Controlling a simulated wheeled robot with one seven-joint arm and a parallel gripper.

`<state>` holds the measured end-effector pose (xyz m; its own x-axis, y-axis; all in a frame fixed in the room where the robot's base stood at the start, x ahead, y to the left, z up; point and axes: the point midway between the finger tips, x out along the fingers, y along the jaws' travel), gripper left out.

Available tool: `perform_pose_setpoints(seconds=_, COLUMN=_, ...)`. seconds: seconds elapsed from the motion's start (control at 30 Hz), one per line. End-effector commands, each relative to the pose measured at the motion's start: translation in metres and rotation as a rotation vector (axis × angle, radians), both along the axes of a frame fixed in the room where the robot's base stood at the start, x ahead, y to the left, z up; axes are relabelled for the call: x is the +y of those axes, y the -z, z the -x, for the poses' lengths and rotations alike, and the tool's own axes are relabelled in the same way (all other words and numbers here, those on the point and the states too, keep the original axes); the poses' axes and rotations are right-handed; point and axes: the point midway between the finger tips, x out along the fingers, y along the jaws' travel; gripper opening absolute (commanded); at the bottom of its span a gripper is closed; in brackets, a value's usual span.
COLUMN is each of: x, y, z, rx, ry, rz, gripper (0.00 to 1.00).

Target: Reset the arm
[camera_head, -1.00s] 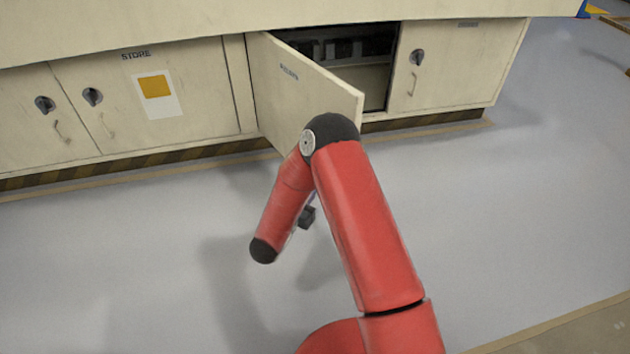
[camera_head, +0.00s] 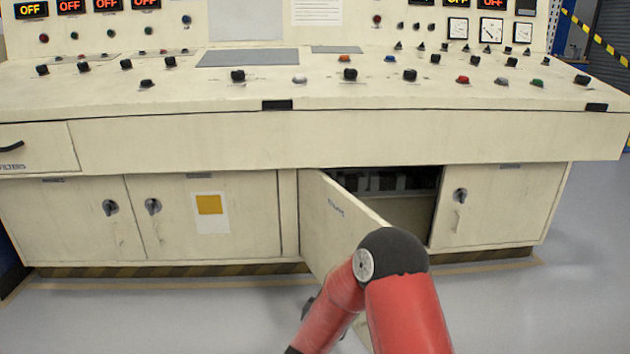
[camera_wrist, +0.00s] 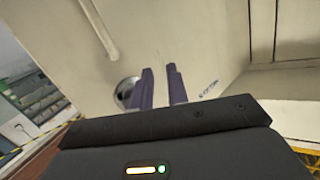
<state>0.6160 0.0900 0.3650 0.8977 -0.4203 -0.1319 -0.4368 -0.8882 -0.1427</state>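My red arm (camera_head: 408,315) reaches forward from the bottom of the head view, its dark elbow in front of an open cabinet door (camera_head: 340,215). My gripper is mostly hidden behind the arm there. In the wrist view my gripper (camera_wrist: 160,70) shows two dark purple fingers with a narrow gap between them and nothing held. The fingers point at the pale door face (camera_wrist: 190,40), which carries a bar handle (camera_wrist: 98,28), a round knob (camera_wrist: 124,90) partly behind the left finger, and a small label. I cannot tell how far the fingertips are from the door.
The cream control console (camera_head: 300,140) spans the view, with knobs and buttons on top. The open compartment (camera_head: 408,210) holds dark items. Closed doors stand left and right (camera_head: 500,210) of it. Grey floor (camera_head: 150,320) is clear in front.

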Motion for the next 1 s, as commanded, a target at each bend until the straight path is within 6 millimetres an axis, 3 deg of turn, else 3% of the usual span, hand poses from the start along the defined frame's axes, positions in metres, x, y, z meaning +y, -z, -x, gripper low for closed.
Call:
perform_pose_setpoints(seconds=0.03, x=0.002, y=-0.037, z=-0.008, rx=0.002, ry=-0.056, rz=-0.036, gripper=0.16)
perform_pose_setpoints(seconds=0.23, x=0.014, y=-0.129, z=-0.009, rx=0.104, ry=-0.288, rz=-0.13, gripper=0.16)
perform_pose_setpoints(seconds=0.43, x=0.014, y=-0.209, z=0.033, rx=0.261, ry=-0.468, rz=-0.146, gripper=0.16)
perform_pose_setpoints(seconds=0.57, x=0.004, y=-0.249, z=0.08, rx=0.386, ry=-0.543, rz=-0.131, gripper=0.16)
perform_pose_setpoints(seconds=0.7, x=-0.016, y=-0.281, z=0.143, rx=0.537, ry=-0.58, rz=-0.106, gripper=0.16)
perform_pose_setpoints(seconds=0.83, x=-0.041, y=-0.301, z=0.21, rx=0.684, ry=-0.574, rz=-0.087, gripper=0.16)
perform_pose_setpoints(seconds=1.0, x=-0.071, y=-0.311, z=0.288, rx=0.848, ry=-0.531, rz=-0.08, gripper=0.16)
